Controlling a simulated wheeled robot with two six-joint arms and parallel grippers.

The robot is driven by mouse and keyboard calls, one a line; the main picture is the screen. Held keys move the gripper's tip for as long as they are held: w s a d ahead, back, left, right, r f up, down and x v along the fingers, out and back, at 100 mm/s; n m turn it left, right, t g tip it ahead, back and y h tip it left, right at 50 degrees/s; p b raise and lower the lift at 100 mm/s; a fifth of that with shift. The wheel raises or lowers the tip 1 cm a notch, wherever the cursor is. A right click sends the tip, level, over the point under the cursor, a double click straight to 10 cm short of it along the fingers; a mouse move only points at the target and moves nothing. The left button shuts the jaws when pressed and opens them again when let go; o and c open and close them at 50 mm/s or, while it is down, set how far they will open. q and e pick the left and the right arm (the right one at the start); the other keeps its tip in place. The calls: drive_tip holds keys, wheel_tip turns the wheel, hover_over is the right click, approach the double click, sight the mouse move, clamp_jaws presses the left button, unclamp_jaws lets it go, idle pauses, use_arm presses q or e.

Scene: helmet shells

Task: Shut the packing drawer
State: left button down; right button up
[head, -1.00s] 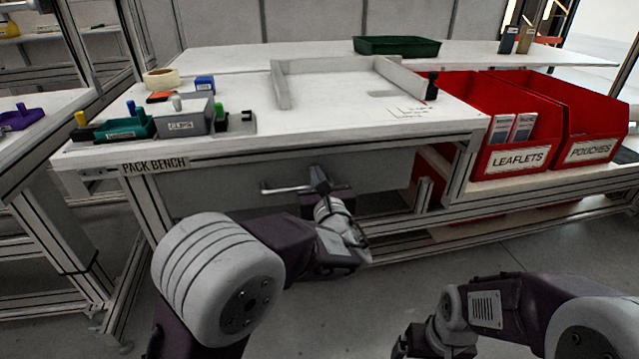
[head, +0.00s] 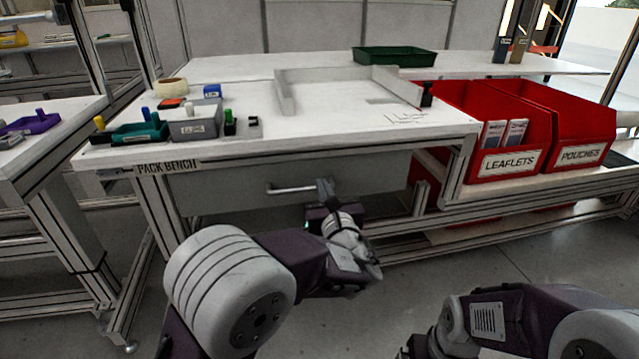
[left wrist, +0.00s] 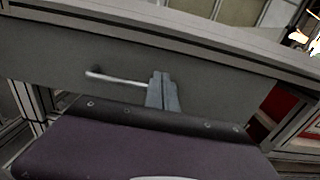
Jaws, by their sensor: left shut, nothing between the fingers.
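The packing drawer (head: 235,190) is a grey front under the pack bench top, with a pale bar handle (head: 290,189). Its front sits beneath the bench edge; I cannot tell whether a small gap remains. In the left wrist view the drawer front (left wrist: 50,62) spans the picture with the handle (left wrist: 115,79) at centre left. My left gripper (head: 323,184) is shut and empty, at the right end of the handle; its fingers (left wrist: 162,78) appear close to the drawer front, and contact is unclear. My right arm shows at the lower right, but its gripper is out of view.
The pack bench top (head: 330,135) holds a grey bin (head: 195,125), a teal tray (head: 140,132) and a low frame. Red bins of leaflets (head: 500,160) and pouches (head: 585,130) stand to the right. A bench leg (head: 160,215) stands left of the drawer.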

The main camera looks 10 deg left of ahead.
use_arm(q)
drive_tip(key=p+v, duration=0.3)
drive_tip(key=v, duration=0.5)
drive_tip(key=a+r+n+g+y+p, duration=0.1)
drive_tip(key=a+r+n+g+y, duration=0.15)
drive_tip(key=a, duration=0.55)
drive_tip(key=a+r+n+g+y+p, duration=0.1)
drive_tip(key=a+n+y+p, duration=0.15)
drive_tip(key=a, duration=0.45)
drive_tip(key=s+a+f+n+g+y+p, duration=0.1)
drive_tip(key=s+a+f+n+g, duration=0.1)
drive_tip(key=s+a+n+g, duration=0.3)
drive_tip(key=s+a+f+n+g+y, duration=0.1)
drive_tip(key=s+a+f+n+g, duration=0.15)
drive_tip(key=a, duration=0.55)
drive_tip(key=s+d+f+n+g+h+p, duration=0.2)
drive_tip(key=s+f+n+g+h, duration=0.65)
drive_tip(key=s, duration=0.65)
drive_tip(key=w+d+f+n+t+h, duration=0.2)
drive_tip(key=d+f+n, duration=0.1)
drive_tip(key=d+n, duration=0.3)
drive_tip(key=w+d+f+n+t+h, duration=0.2)
drive_tip(key=d+f+n, duration=0.1)
drive_tip(key=d+n, duration=0.3)
wheel_tip(320, 180, up, 38)
drive_tip(key=p, duration=3.7)
drive_tip(key=shift+s+a+r+p, duration=0.2)
drive_tip(key=shift+s+r+p, duration=0.05)
drive_tip(key=shift+s+p, duration=0.2)
